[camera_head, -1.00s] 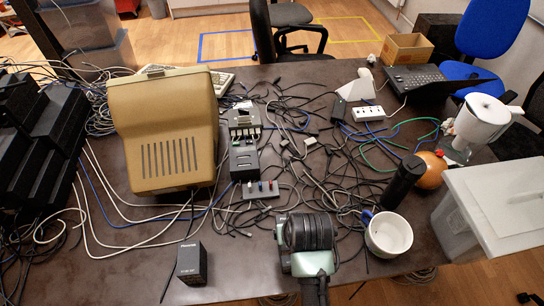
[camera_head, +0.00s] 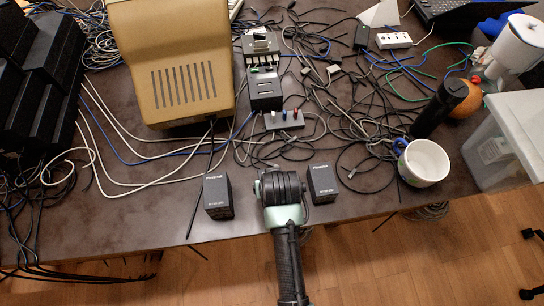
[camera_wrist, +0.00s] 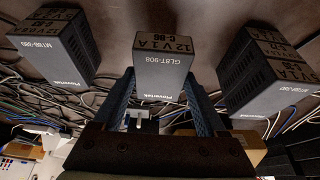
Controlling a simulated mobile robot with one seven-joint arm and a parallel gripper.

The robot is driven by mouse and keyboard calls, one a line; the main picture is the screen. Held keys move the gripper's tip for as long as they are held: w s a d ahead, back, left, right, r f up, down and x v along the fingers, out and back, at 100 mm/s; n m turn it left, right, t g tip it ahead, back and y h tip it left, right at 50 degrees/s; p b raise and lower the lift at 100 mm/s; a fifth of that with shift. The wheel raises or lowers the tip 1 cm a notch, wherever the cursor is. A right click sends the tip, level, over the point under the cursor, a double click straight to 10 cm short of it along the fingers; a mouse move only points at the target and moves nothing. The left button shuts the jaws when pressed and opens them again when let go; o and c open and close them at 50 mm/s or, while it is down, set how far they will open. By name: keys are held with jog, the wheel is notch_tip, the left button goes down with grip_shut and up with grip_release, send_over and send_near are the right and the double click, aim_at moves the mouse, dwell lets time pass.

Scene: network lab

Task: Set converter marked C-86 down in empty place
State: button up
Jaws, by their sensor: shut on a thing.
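My gripper (camera_head: 282,200) is over the front part of the table, between two black converters. In the wrist view its two fingers (camera_wrist: 160,105) are shut on a dark grey converter (camera_wrist: 162,70) whose top label seems to read C 86. The head view hides this converter behind my gripper. A left converter (camera_head: 217,196) and a right converter (camera_head: 322,184) flank it. In the wrist view, one converter stands at left (camera_wrist: 58,42) and one at right (camera_wrist: 262,75), with gaps to the held one. Whether the held converter touches the table is unclear.
The dark table (camera_head: 120,215) has its front edge just below my gripper. Tangled cables (camera_head: 350,120), a small power strip (camera_head: 284,119) and a beige monitor (camera_head: 175,70) lie behind. A white mug (camera_head: 426,163) stands at right. Bare table lies left of the left converter.

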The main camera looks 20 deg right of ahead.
jog(key=shift+f, duration=1.95)
jog(key=shift+f, duration=0.1)
jog(key=o, duration=1.6)
jog(key=p+v, duration=0.1)
jog(key=v, duration=1.1)
jog(key=shift+a, duration=0.1)
